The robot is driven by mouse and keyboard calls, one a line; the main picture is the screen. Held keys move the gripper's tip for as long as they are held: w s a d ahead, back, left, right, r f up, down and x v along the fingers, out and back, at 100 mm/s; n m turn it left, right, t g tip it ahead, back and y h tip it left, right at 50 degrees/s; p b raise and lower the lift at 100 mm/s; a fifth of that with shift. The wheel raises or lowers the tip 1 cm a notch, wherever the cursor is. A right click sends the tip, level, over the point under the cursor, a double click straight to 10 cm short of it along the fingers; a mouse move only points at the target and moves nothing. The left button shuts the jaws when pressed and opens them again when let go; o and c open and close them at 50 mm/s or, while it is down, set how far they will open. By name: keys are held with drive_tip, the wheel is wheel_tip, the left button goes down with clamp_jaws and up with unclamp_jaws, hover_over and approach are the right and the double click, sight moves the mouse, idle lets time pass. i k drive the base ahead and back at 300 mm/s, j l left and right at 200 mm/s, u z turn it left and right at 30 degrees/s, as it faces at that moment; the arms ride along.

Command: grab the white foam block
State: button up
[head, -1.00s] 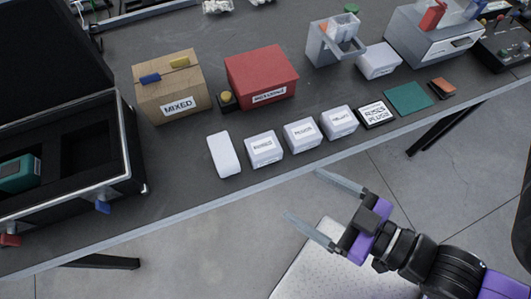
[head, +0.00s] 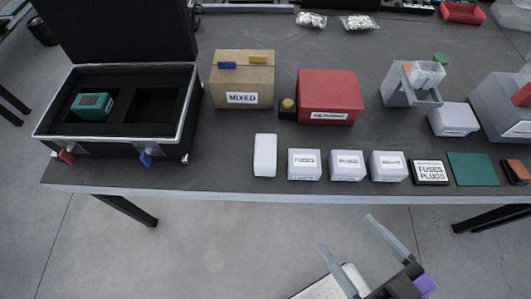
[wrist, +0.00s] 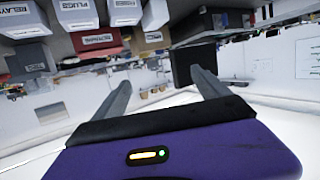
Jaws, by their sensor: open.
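The white foam block (head: 265,155) lies on the dark table near its front edge, left of a row of white labelled boxes. It is a plain, unlabelled white slab. My gripper (head: 352,232) is in front of the table edge, to the lower right of the block and apart from it. Its two fingers are spread wide with nothing between them. In the wrist view my gripper (wrist: 160,92) also shows open and empty, with the table scene upside down behind it. I cannot make out the foam block for sure there.
White boxes, one labelled fuses (head: 305,165), stand close right of the block. An open black case (head: 60,125) stands left. The table's front edge (head: 230,194) lies between gripper and block.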

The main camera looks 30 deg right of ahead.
sight(264, 160)
drive_tip(key=i+l, duration=0.3)
drive_tip(key=l, duration=0.15)
drive_tip(key=i+l+u, duration=0.15)
drive_tip(key=l+u, duration=0.15)
drive_tip(key=i+l+u, duration=0.25)
drive_tip(key=l+u, duration=0.3)
drive_tip(key=u, duration=1)
drive_tip(key=k, duration=0.05)
